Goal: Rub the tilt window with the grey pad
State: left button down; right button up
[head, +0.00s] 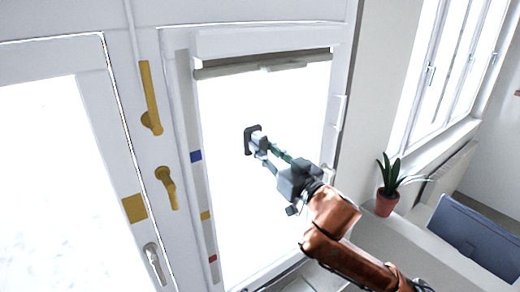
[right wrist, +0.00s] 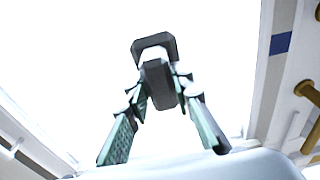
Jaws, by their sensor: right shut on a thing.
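The tilt window (head: 265,190) is a bright pane in a white frame in the middle of the head view. Whether the pad touches the glass I cannot tell. My left gripper is not in view.
A white door with brass handles (head: 167,187) stands at left. Blue, yellow and red patches mark the frame. A potted plant (head: 385,202) stands on a white ledge at right, near a blue panel (head: 478,238).

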jog(key=w+d, duration=0.2)
jog(key=d, duration=0.1)
jog(key=w+d+p, duration=0.1)
jog(key=w+d, duration=0.1)
jog(key=d, duration=0.1)
jog(key=w+d+p, duration=0.1)
jog(key=w+d, duration=0.1)
jog(key=d, duration=0.1)
jog(key=shift+w+f, duration=0.1)
jog(key=shift+w, duration=0.15)
dwell(0.6)
jog(key=shift+r+v, duration=0.15)
jog(key=shift+v, duration=1.35)
jog(key=shift+r+v, duration=0.2)
jog(key=shift+v, duration=1.25)
jog(key=shift+s, duration=0.2)
jog(key=v, duration=0.2)
jog(key=shift+s+d+r, duration=0.15)
jog(key=shift+s+d, duration=0.15)
jog(key=shift+s, duration=0.05)
jog(key=shift+w+a, duration=0.1)
